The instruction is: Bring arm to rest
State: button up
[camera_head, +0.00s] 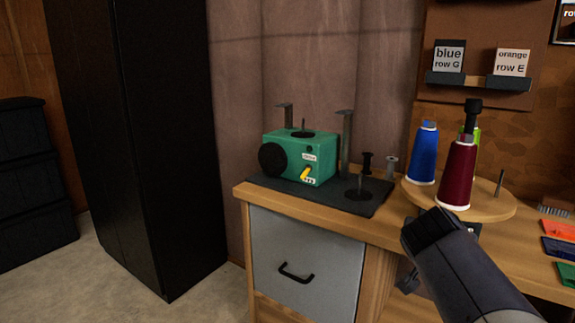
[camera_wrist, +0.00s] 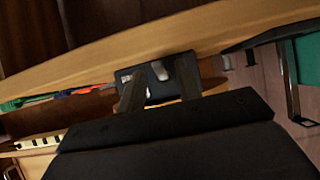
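My gripper (camera_wrist: 160,70) shows in the wrist view with its two fingers apart. I see nothing clearly held between them. A dark square piece with a small pale part shows behind the fingers; I cannot tell whether it touches them. In the head view my dark grey arm (camera_head: 455,262) reaches in from the lower right, in front of the wooden table's (camera_head: 376,236) front edge. The fingertips are mostly hidden there.
A green winder (camera_head: 318,155) stands on a dark mat (camera_head: 376,200). A blue cone (camera_head: 424,155) and a maroon cone (camera_head: 457,175) stand on a round wooden stand (camera_head: 500,207). A grey drawer (camera_head: 305,262) is below. A black cabinet (camera_head: 140,140) stands left, with floor between.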

jog(key=shift+w+d+r+g+y+p, duration=0.1)
jog(key=shift+r+g+y+p, duration=0.75)
jog(key=shift+p, duration=3.6)
jog(key=shift+w+d+r+g+y+p, duration=0.1)
jog(key=shift+r+g+y+p, duration=0.7)
jog(key=shift+p, duration=3.6)
jog(key=g+p, duration=0.1)
jog(key=p, duration=0.2)
jog(key=g+p, duration=0.1)
jog(key=p, duration=0.2)
jog(key=shift+w+d+f, duration=0.1)
jog(key=shift+w+f, duration=0.05)
jog(key=shift+f, duration=0.05)
jog(key=shift+w+f+g+y+p, duration=0.1)
jog(key=shift+g+y+p, duration=0.35)
jog(key=shift+p, duration=0.8)
